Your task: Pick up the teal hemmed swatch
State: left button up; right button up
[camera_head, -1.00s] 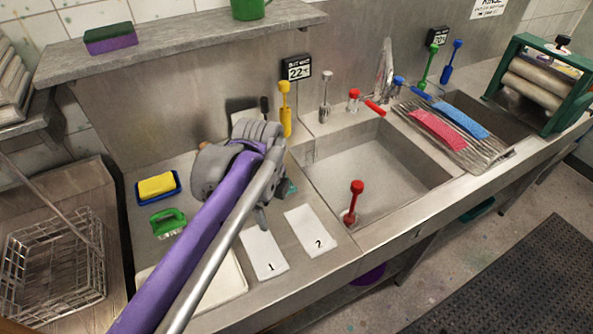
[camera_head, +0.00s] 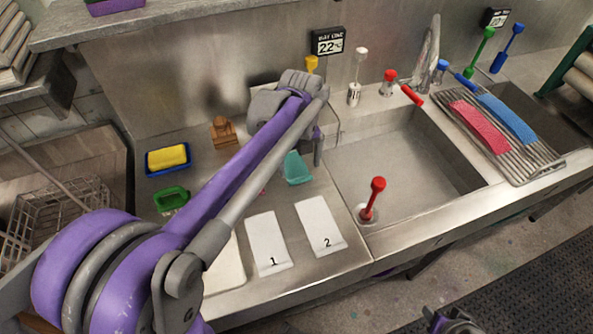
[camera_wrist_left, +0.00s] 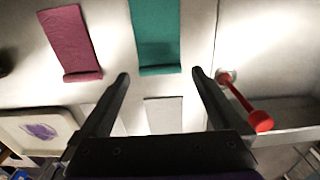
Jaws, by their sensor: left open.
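The teal hemmed swatch (camera_head: 297,168) lies on the steel counter left of the sink, partly behind my left arm in the head view. In the left wrist view the teal swatch (camera_wrist_left: 155,35) lies flat, with a thicker folded edge facing me. My left gripper (camera_wrist_left: 160,76) is open and empty there, its fingertips on either side of that edge in the picture; I cannot tell the height gap. In the head view my left gripper (camera_head: 318,150) is beside the swatch. My right gripper (camera_head: 452,320) shows only partly at the bottom edge, its jaws unclear.
A maroon swatch (camera_wrist_left: 73,42) lies left of the teal one. Cards 1 (camera_head: 268,243) and 2 (camera_head: 320,227) lie in front. A wooden block (camera_head: 222,131) and a green brush (camera_head: 171,199) are left.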

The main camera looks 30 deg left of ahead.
aim_at(300, 176)
pick_arm(q)
notch_tip(300, 176, down, 4)
jog(key=shift+d+r, duration=0.1)
jog(key=shift+r, duration=0.05)
jog(key=shift+s, duration=0.1)
jog(key=c, duration=1.1)
